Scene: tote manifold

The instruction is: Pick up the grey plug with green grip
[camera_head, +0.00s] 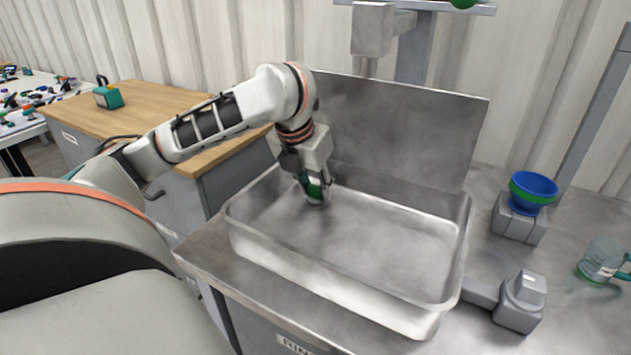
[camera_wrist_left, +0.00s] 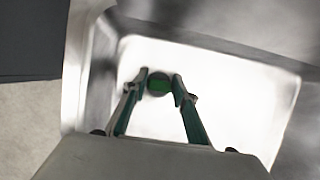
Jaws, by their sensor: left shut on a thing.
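The grey plug with green grip (camera_wrist_left: 160,86) is between the fingertips of my left gripper (camera_wrist_left: 160,88) in the left wrist view. The fingers are shut on its green grip, and the dark grey round body shows around it. In the head view, my left gripper (camera_head: 315,186) points down inside the metal tote (camera_head: 345,278), near its back left corner. The plug (camera_head: 314,198) shows there partly hidden by the fingers, low over the tote floor. I cannot tell whether it touches the floor. My right gripper is not in view.
The tote's walls surround the left gripper, with a tall metal panel (camera_head: 405,130) behind. On the right stand a blue and green bowl (camera_head: 533,188) on a grey block, a grey fitting (camera_head: 520,302) and a glass mug (camera_head: 600,260). The rest of the tote floor is clear.

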